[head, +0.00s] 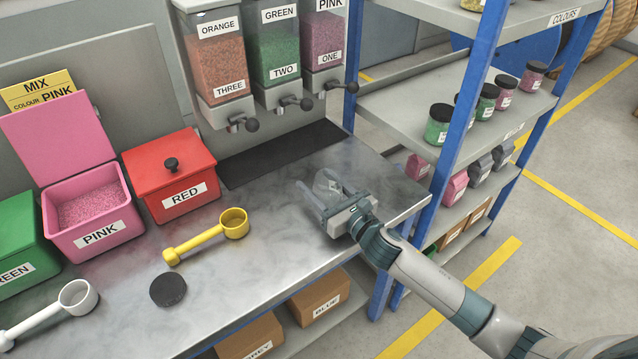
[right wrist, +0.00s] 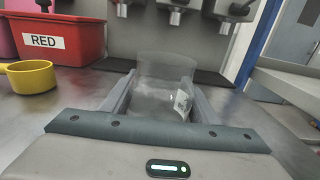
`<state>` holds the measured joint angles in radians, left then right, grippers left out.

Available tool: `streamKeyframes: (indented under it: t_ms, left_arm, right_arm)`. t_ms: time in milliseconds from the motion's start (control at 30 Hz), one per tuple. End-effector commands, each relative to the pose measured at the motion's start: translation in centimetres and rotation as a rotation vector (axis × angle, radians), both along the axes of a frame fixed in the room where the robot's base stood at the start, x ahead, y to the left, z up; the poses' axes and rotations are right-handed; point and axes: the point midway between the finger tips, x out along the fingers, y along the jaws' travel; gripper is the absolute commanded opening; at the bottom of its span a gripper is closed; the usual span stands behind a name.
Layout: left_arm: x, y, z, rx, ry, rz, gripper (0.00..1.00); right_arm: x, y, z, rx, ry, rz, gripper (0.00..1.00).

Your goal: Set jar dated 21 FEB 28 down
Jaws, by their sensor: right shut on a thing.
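The jar (head: 328,183) is clear, open-topped and looks empty. It is upright at the right part of the metal bench. A small white label shows on its side in the right wrist view (right wrist: 182,101), but its date is too small to read. My right gripper (head: 326,196) is shut on the jar, one finger on each side. The jar's base is at or very near the bench top; I cannot tell whether it touches. A black round lid (head: 168,289) lies flat on the bench at the front. My left gripper is not in view.
A yellow scoop (head: 207,236), a white scoop (head: 50,314), a red bin (head: 170,176), an open pink bin (head: 88,210) and a green bin (head: 22,245) stand on the bench. Dispensers (head: 215,60) hang behind, above a black mat (head: 280,153). A shelf rack (head: 440,75) stands right.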

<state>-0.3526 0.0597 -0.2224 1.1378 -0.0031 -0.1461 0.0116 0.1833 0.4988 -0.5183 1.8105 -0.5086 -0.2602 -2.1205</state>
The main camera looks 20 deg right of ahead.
Motion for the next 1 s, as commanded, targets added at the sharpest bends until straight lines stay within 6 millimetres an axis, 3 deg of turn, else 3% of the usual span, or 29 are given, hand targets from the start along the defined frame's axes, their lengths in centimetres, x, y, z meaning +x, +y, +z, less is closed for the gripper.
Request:
streamKeyframes:
  t_ms: [300,333,400,833,1000]
  left_arm:
    - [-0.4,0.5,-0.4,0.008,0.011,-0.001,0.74]
    - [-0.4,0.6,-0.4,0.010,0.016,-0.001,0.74]
    - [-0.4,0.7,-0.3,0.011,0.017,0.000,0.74]
    - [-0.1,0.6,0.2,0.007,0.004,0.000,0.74]
    - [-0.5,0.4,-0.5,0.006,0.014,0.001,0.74]
  right_arm:
    - [0.0,0.0,-0.3,0.000,0.000,0.000,0.29]
    - [0.0,0.0,-0.3,0.000,0.000,0.000,0.57]
    - [0.0,0.0,-0.2,0.000,0.000,0.000,0.73]
    - [0.0,0.0,0.1,0.000,-0.001,0.000,0.73]
    - [-1.3,-0.5,-0.1,0.000,0.000,0.001,0.73]
